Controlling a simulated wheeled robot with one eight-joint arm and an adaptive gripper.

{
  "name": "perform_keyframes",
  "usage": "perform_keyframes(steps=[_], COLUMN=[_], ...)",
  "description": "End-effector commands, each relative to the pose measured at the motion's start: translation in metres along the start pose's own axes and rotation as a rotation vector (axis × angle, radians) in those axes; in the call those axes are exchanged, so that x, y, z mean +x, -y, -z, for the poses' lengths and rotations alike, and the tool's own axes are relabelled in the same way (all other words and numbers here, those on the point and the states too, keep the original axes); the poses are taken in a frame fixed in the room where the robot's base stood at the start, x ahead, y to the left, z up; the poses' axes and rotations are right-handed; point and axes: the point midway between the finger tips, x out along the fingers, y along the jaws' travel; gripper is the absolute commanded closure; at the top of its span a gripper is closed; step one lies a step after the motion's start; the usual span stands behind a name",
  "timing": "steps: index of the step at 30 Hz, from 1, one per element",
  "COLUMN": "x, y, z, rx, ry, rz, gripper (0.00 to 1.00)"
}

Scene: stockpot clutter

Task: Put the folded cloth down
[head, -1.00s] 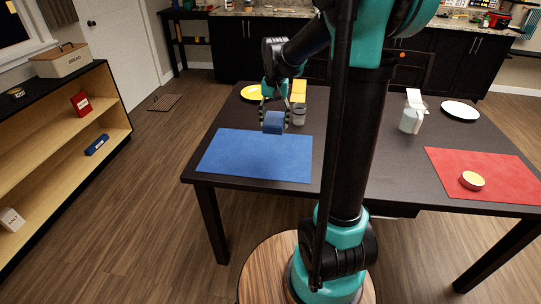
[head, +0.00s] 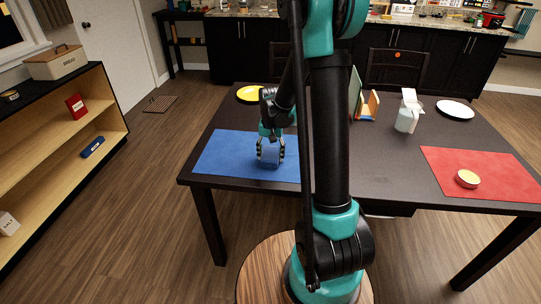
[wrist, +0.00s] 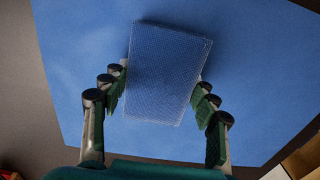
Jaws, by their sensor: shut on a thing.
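The folded cloth (head: 271,154) is a small blue block-like bundle. My gripper (head: 271,150) is shut on it, with a finger on each side, over the right part of the blue mat (head: 226,151). In the wrist view the cloth (wrist: 167,72) lies between the fingers (wrist: 160,100), with the blue mat (wrist: 75,60) beneath it. The cloth is low over the mat; I cannot tell whether it touches.
A red mat (head: 490,176) with a round tin (head: 467,179), a light jug (head: 406,120) and a white plate (head: 455,109) are on the right. The left part of the blue mat is clear.

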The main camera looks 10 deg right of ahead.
Motion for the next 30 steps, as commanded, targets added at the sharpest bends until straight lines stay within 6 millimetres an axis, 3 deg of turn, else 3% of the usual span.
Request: perform_keyframes(steps=[13, 14, 18, 30], x=[0.0056, 0.006, 0.0057, 0.0025], y=[-0.0001, -0.0001, -0.0001, -0.0002], z=[-0.0002, -0.0002, -0.0002, -0.0004], rx=[0.0, 0.0, 0.0, 0.0], ry=[0.0, 0.0, 0.0, 0.0], rz=[0.0, 0.0, 0.0, 0.0], gripper=[0.77, 0.39, 0.22, 0.2])
